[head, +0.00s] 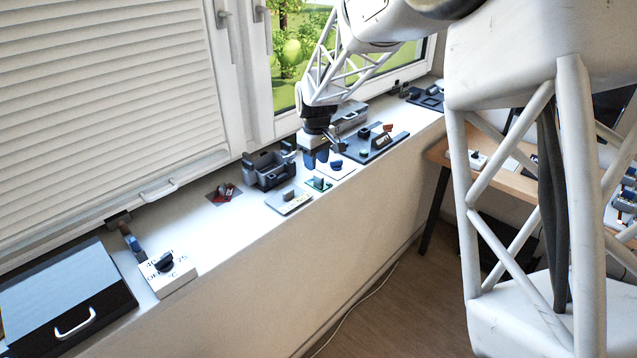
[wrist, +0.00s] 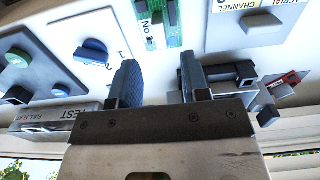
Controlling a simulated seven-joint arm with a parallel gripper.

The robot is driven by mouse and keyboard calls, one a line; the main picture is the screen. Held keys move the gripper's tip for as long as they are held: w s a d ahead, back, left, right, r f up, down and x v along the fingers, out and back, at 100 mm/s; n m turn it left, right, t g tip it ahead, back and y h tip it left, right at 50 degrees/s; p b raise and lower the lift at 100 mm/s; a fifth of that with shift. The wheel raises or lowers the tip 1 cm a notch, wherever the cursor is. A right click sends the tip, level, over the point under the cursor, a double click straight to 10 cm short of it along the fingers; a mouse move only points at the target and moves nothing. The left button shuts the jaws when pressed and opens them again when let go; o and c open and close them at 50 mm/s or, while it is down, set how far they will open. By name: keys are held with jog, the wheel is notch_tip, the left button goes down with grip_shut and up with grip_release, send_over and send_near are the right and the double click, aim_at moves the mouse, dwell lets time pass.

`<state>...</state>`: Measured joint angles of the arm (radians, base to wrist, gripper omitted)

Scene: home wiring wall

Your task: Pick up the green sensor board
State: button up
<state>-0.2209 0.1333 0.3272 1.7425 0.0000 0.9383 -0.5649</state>
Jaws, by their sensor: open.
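The green sensor board (head: 319,184) lies on the white sill near its front edge, with a grey upright block on it. In the wrist view the green board (wrist: 174,33) is at the top, cut off by the picture's edge, with a "No" label beside the block. My gripper (head: 316,160) is above the sill, a little behind the board towards the window. In the wrist view its two dark blue fingers are apart, with only bare white surface between them, and the board lies beyond the tips.
A white plate with a blue knob (head: 336,165) is right of the board. A grey plate labelled "AERIAL CHANNEL" (wrist: 262,22) is on its other side. A dark grey open holder (head: 268,172) stands behind, near a red board (head: 224,193). A dark panel (head: 376,146) is farther right.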

aim_at(316, 174)
jog(key=shift+s+a+f, duration=0.1)
jog(key=shift+f, duration=2.5)
grip_shut()
